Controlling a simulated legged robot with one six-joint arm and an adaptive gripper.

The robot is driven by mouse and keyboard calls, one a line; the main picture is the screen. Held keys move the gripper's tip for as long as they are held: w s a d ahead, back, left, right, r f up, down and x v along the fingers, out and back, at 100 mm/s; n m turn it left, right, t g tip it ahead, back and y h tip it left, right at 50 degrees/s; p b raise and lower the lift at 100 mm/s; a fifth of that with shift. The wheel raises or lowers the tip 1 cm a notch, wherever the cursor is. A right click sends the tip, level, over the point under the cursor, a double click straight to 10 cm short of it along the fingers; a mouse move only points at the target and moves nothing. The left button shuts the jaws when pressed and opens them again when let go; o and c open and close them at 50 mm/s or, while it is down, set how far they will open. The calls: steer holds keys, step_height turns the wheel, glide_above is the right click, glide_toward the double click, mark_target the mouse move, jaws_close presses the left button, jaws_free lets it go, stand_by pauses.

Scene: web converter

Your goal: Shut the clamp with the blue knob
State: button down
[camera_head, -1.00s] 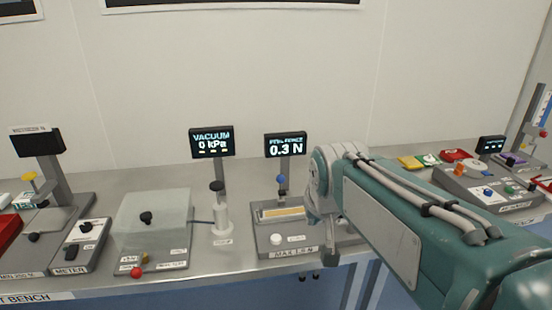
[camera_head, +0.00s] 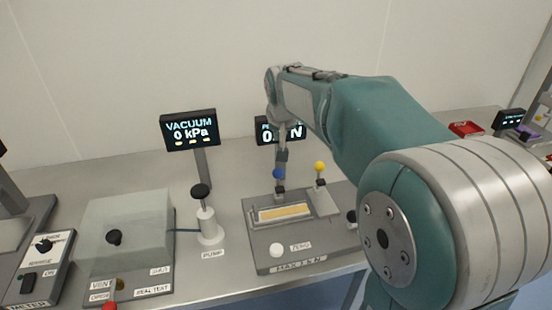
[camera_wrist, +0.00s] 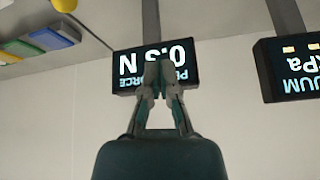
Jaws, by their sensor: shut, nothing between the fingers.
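The blue knob (camera_head: 278,174) stands at the back left of the grey peel-force fixture (camera_head: 262,258) in the head view, on a short dark clamp part. Whether that clamp is open cannot be told. A yellow knob (camera_head: 319,167) stands to its right on the same fixture. My gripper shows in the wrist view with its fingers (camera_wrist: 165,68) shut and empty, in front of the upside-down force display (camera_wrist: 180,62). In the head view my wrist hangs in front of that display, above the blue knob; the fingertips are hard to make out there. The wrist view does not show the blue knob.
The vacuum display (camera_head: 189,130), white pump (camera_head: 208,225) and clear box (camera_head: 128,225) stand left of the fixture. A white zero button (camera_head: 276,249) is at the fixture's front. My arm covers much of the bench on the right; a red tray (camera_head: 466,129) lies beyond.

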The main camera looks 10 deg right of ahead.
steer(key=shift+f, duration=0.15)
glide_above(278, 183)
steer(key=w, duration=0.5)
step_height(278, 183, down, 9)
steer(key=shift+s+d+f, duration=0.1)
steer(key=shift+s+d, duration=0.05)
steer(key=shift+s, duration=0.4)
steer(key=shift+s+d, duration=0.1)
steer(key=shift+s, duration=0.45)
steer(key=shift+d, duration=0.1)
